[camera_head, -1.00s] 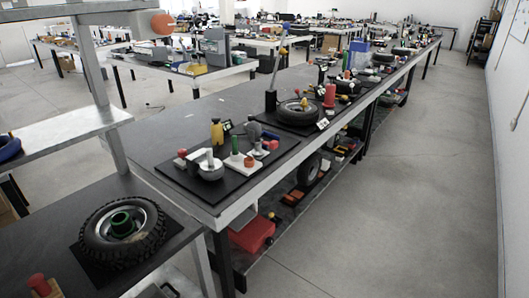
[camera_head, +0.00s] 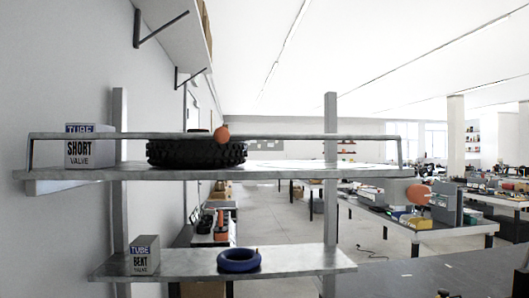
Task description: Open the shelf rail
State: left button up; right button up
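The shelf rail (camera_head: 300,136) is a thin grey bar running across the front of the upper shelf (camera_head: 290,172), a little above its board. Its ends bend down at the left and right of the shelf. An orange ball (camera_head: 221,134) sits on the rail left of the middle. Another orange ball (camera_head: 419,194) shows by the right end of the shelf. Behind the rail, a black tire (camera_head: 196,152) lies flat and a box marked "TUBE SHORT VALVE" (camera_head: 89,147) stands at the left. Neither gripper is in view.
The lower shelf (camera_head: 290,262) holds a box marked "TUBE BENT VALVE" (camera_head: 144,256) and a blue ring-shaped tube (camera_head: 238,260). Grey uprights (camera_head: 331,200) carry the shelves. A dark tabletop (camera_head: 440,272) lies at the lower right, with loaded workbenches beyond. A wall is at the left.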

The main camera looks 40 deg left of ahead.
aim_at(222, 134)
jog(key=u, duration=1.6)
